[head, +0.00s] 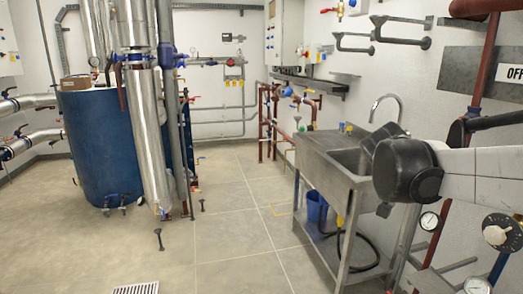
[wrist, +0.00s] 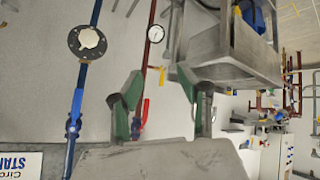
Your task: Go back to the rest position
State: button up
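In the wrist view my gripper (wrist: 160,84) shows two grey fingers with green inner parts, spread well apart. Nothing is held between them; only wall and pipes show behind the gap. In the head view my arm reaches in from the right edge, with its dark joint in front of the steel sink (head: 335,150). I cannot make out the gripper's fingers there. The sink also shows at the top of the wrist view (wrist: 232,72), tilted, beyond the right finger.
A blue tank (head: 95,150) stands at the left behind steel pipes (head: 148,130). A red pipe with a gauge (head: 429,221) and a dial (head: 502,231) are near my arm. In the wrist view a blue pipe (wrist: 79,100) runs at the left.

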jog(key=s+a+f+n+y+p, duration=0.1)
jog(key=s+a+f+n+y, duration=0.2)
jog(key=s+a, duration=0.5)
jog(key=s+a+f+n+t+y+p, duration=0.1)
jog(key=s+a+f+n+y, duration=0.2)
jog(key=s+a, duration=0.5)
jog(key=s+f+y, duration=0.1)
jog(key=s, duration=0.6)
jog(key=shift+a+f, duration=0.15)
jog(key=shift+f, duration=0.15)
jog(key=shift+s, duration=0.1)
